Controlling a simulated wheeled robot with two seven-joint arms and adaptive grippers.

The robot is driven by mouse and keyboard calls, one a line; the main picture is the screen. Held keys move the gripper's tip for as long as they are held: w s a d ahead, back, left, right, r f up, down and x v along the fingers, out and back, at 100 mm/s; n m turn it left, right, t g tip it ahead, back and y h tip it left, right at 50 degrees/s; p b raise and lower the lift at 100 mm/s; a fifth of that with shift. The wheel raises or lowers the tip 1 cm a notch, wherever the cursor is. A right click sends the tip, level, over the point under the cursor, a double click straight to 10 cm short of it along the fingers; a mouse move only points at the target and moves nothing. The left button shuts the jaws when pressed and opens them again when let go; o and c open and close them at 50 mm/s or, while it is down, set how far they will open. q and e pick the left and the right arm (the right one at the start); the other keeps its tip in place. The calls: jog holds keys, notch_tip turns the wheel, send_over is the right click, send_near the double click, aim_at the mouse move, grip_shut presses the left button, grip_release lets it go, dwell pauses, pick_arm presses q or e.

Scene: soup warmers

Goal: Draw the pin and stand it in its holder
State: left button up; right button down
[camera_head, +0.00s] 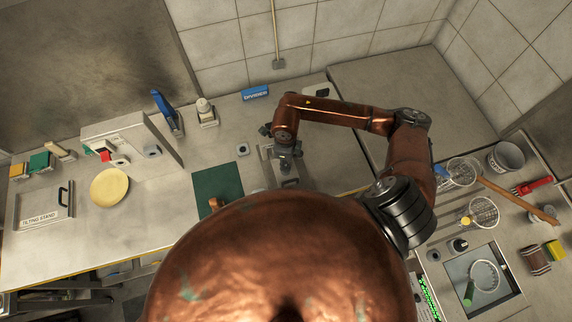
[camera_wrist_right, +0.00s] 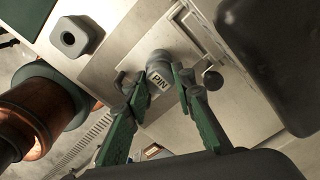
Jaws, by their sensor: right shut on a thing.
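The pin is a grey round-headed piece (camera_wrist_right: 158,66) in the right wrist view, at a light metal plate with a label reading PIN (camera_wrist_right: 161,82) beside it. My right gripper (camera_wrist_right: 154,84) has its green fingers on both sides of the pin and is shut on it. How deep the pin sits is hidden. In the head view my right gripper (camera_head: 285,164) points down at the metal fixture (camera_head: 284,182). A small grey block with a round hole (camera_wrist_right: 70,38), possibly the holder, stands apart from it; it also shows in the head view (camera_head: 243,149). My left gripper is not in view.
A dark green mat (camera_head: 216,180) lies left of the fixture. A black knob (camera_wrist_right: 212,79) is close beside the gripper. A grey housing (camera_head: 129,141) and a yellow disc (camera_head: 109,188) are further left. My copper body hides the front middle.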

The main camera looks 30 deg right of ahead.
jog(key=shift+r+p, duration=0.85)
jog(key=shift+r, duration=1.05)
